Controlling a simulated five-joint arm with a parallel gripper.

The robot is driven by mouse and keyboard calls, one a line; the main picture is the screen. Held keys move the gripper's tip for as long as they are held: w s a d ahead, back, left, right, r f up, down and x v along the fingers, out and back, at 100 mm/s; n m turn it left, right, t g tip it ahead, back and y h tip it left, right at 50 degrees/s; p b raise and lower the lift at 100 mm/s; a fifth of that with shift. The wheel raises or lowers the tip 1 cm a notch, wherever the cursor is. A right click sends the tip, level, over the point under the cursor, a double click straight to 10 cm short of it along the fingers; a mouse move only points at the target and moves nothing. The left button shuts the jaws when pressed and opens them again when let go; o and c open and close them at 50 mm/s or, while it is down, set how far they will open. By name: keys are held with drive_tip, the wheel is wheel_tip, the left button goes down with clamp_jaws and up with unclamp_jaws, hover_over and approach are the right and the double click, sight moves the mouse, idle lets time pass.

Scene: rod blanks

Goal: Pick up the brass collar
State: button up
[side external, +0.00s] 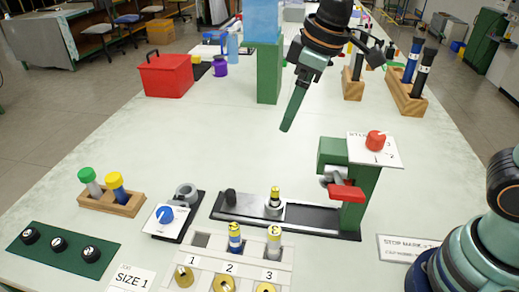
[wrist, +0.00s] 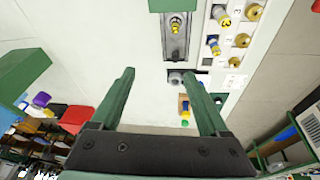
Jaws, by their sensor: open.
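Brass round pieces sit at the front of a white numbered rack: one at slot 1 (side external: 185,276), one at slot 2 (side external: 224,284), and one at slot 3 (side external: 265,288). They also show at the upper right of the wrist view, one of them in the middle (wrist: 241,40). I cannot tell which is the collar meant. My gripper (wrist: 158,74) is open and empty, its two green fingers spread apart. In the side view my gripper (side external: 288,126) is high above the table, well behind the rack, with one finger clearly visible.
A green press (side external: 357,200) with a red handle stands at the right of a dark rail holding a yellow-topped rod (side external: 275,195). Two rods stand in the rack. A grey ring (side external: 187,190), a wooden rod holder (side external: 110,202) and a green mat (side external: 62,248) are left. The table's middle is clear.

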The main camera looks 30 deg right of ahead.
drive_tip(key=w+a+f+n+g, duration=0.1)
drive_tip(key=a+f+n, duration=0.2)
drive_tip(key=a, duration=0.4)
drive_tip(key=w+a+f+n+g, duration=0.1)
drive_tip(key=a+f+n, duration=0.15)
drive_tip(key=a, duration=0.55)
drive_tip(key=n+g+h, duration=0.1)
drive_tip(key=n, duration=0.4)
hover_over(184, 275)
wheel_tip(184, 275, down, 8)
drive_tip(key=f, duration=0.6)
drive_tip(key=shift+w+d, duration=0.1)
drive_tip(key=shift+d, duration=0.15)
drive_tip(key=shift+a+f, duration=0.2)
drive_tip(key=shift+f, duration=2.55)
clamp_jaws()
